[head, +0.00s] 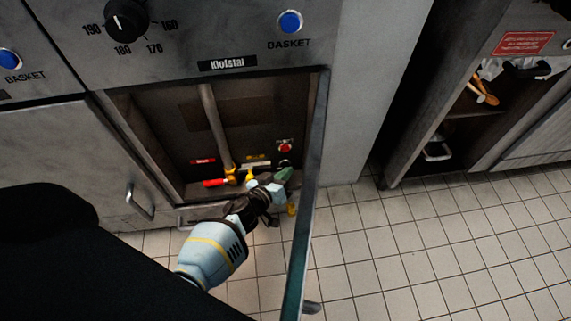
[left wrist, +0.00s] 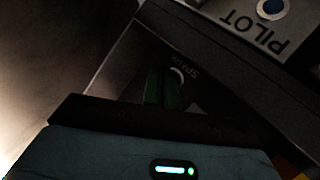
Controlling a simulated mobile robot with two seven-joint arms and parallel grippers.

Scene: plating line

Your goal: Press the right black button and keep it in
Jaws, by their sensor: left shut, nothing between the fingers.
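The dark round button (head: 284,162) sits low on the right inside the open fryer cabinet, just beyond my left gripper (head: 284,175). My left gripper is shut and empty, with its green fingertips at the button. In the left wrist view the fingertips (left wrist: 163,87) point at a pale ring (left wrist: 177,75) beside a partly readable label that looks like SPARK. They cover most of what the ring surrounds, so I cannot tell whether the button is pushed in. My right gripper is not in view.
A red button (head: 285,146) sits just above. The left wrist view shows a PILOT plate (left wrist: 240,25) with a dark blue round part. A red-handled valve (head: 215,183) and yellow pipe fitting are left of my gripper. The open cabinet door (head: 308,200) stands close on the right.

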